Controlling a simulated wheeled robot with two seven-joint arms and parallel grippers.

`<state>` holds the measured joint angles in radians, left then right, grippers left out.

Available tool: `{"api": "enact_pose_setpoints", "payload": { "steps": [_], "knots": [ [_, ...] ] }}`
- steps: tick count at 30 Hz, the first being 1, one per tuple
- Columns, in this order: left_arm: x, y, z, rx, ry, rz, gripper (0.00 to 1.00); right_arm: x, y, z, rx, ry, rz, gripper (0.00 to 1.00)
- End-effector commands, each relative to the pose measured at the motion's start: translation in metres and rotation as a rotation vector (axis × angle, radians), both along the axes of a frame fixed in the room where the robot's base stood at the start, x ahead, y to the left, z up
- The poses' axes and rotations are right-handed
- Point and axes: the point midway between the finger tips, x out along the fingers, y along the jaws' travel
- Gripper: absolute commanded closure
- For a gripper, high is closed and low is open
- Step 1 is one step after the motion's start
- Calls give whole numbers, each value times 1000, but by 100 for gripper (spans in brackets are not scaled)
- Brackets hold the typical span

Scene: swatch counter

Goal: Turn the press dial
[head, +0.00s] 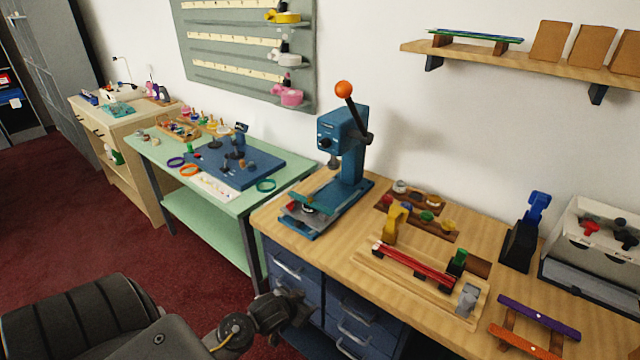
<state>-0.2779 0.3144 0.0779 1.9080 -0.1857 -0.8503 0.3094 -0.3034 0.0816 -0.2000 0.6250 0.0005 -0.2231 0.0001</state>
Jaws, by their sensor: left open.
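The blue press (340,135) stands at the left end of the wooden bench, with an orange ball on its lever. Dark round parts show on its head, one on the front face and one on the right side; I cannot tell which is the dial. A small plate with teal and red on it sits on the press base (345,192). My left gripper (298,308) is low in front of the bench drawers, well below and apart from the press. It is open and looks empty. My right gripper is out of view.
The wooden bench (375,235) has blue drawers below its front edge. To the right of the press lie a holder with red strips (415,264), colored knobs, a black and blue tool (522,235) and a white box (590,245). A green table (215,205) stands left.

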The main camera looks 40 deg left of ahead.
Motion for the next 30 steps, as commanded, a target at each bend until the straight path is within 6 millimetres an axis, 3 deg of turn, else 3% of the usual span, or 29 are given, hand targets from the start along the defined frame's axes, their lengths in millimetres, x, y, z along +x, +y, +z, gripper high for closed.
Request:
{"api": "enact_pose_setpoints", "payload": {
  "steps": [1,6,15,21,24,30],
  "knots": [
    [6,2,36,11,-40,-1,51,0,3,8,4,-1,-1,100],
    [24,12,127,41,-175,5,51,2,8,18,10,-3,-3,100],
    [99,82,249,7,-531,0,51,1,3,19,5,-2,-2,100],
    [130,124,324,-59,-727,-31,51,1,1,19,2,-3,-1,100],
    [135,134,345,-84,-779,-44,51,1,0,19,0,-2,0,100],
    [138,137,352,-95,-795,-50,51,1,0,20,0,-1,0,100]
  ]
}}
